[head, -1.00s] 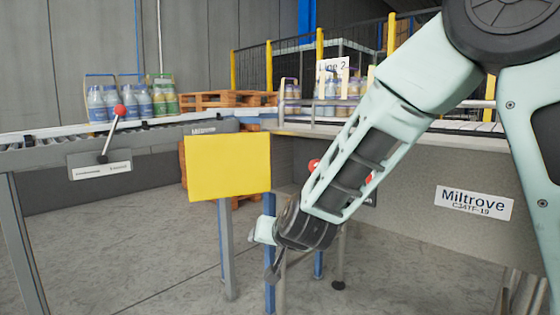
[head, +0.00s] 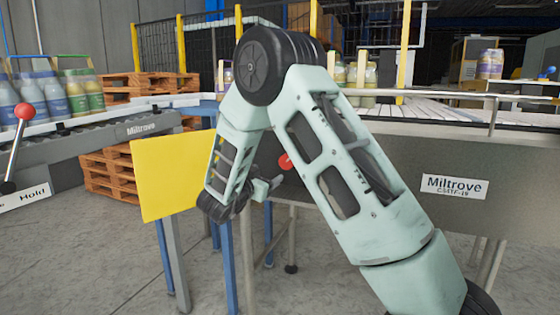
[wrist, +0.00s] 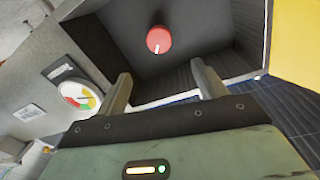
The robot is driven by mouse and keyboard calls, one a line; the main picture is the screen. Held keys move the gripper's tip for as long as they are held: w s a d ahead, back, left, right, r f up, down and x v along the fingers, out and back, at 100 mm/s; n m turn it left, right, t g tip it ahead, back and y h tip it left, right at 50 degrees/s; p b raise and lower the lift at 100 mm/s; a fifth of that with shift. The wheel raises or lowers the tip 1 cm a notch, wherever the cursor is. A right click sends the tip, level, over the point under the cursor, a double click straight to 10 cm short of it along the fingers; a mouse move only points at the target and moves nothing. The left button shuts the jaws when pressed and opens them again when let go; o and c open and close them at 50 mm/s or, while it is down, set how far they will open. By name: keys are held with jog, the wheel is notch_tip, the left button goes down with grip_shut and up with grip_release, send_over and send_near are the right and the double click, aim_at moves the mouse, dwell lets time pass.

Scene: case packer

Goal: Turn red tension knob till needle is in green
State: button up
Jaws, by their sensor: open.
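The red tension knob (wrist: 158,39) sits on the dark back face of a recess in the wrist view, with a short white mark at its lower edge. It also shows in the head view (head: 285,161), partly behind my arm. A round white gauge (wrist: 77,95) with coloured bands, green among them, is on the grey panel left of the knob; its needle is too small to read surely. My gripper (wrist: 162,80) is open and empty, its two fingers pointing toward the knob but apart from it. It also shows in the head view (head: 268,187), just below left of the knob.
A yellow panel (head: 165,175) stands close left of my gripper. The grey Miltrove machine side (head: 440,150) is on the right. A red-topped lever (head: 22,125) stands at far left beside a conveyor with bottles. Wooden pallets (head: 110,172) are behind.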

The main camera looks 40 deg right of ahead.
aim_at(285, 162)
jog(key=x, duration=1.6)
jog(key=c, duration=1)
